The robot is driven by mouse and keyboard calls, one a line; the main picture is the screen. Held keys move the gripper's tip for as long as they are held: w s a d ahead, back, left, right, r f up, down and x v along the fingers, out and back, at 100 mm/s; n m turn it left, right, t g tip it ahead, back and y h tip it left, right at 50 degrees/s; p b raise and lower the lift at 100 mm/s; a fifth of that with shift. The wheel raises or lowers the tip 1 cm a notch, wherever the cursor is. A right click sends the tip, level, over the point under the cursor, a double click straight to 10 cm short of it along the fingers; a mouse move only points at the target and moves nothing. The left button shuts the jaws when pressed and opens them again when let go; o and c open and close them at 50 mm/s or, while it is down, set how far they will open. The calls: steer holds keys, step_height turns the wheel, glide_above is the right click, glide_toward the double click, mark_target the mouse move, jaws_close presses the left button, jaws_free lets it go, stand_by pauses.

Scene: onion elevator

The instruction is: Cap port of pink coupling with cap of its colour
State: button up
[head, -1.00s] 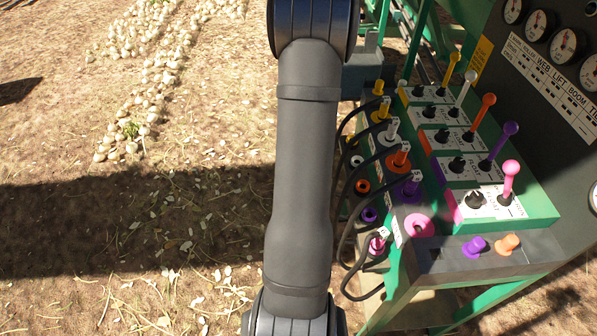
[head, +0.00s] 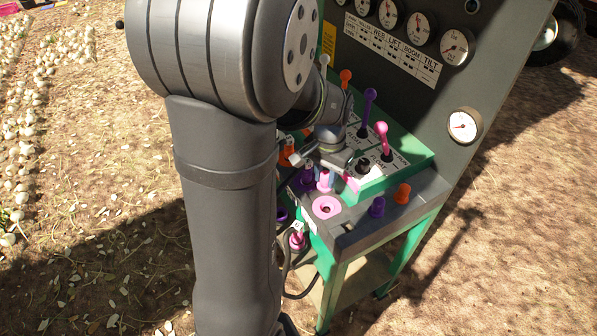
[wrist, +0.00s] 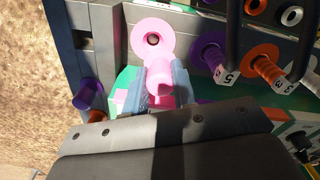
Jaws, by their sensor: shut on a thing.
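The pink coupling (head: 327,207) is a pink ring around a dark open port on the grey front of the green stand. In the wrist view the pink ring (wrist: 138,37) lies just beyond my fingertips, its hole uncovered. My gripper (head: 326,172) is shut on the pink cap (head: 324,181), close behind the port in the head view. The wrist view shows the pink cap (wrist: 160,80) between the two fingers of my gripper (wrist: 156,88), apart from the hole. The fingers hide part of the cap.
A purple cap (head: 377,207) and an orange cap (head: 402,193) stand on the grey ledge to the right. A plugged purple coupling (wrist: 208,55) is beside the pink port. A pink hose plug (head: 297,240) hangs lower left. Coloured levers (head: 381,137) rise behind.

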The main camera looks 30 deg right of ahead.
steer(key=shift+s+d+r+m, duration=0.15)
steer(key=shift+s+d+m, duration=0.15)
steer(key=shift+s, duration=0.35)
steer(key=shift+f, duration=3.05)
steer(key=shift+f, duration=1.1)
steer(key=o, duration=1.4)
steer(key=shift+o, duration=0.2)
steer(key=shift+r, duration=3.5)
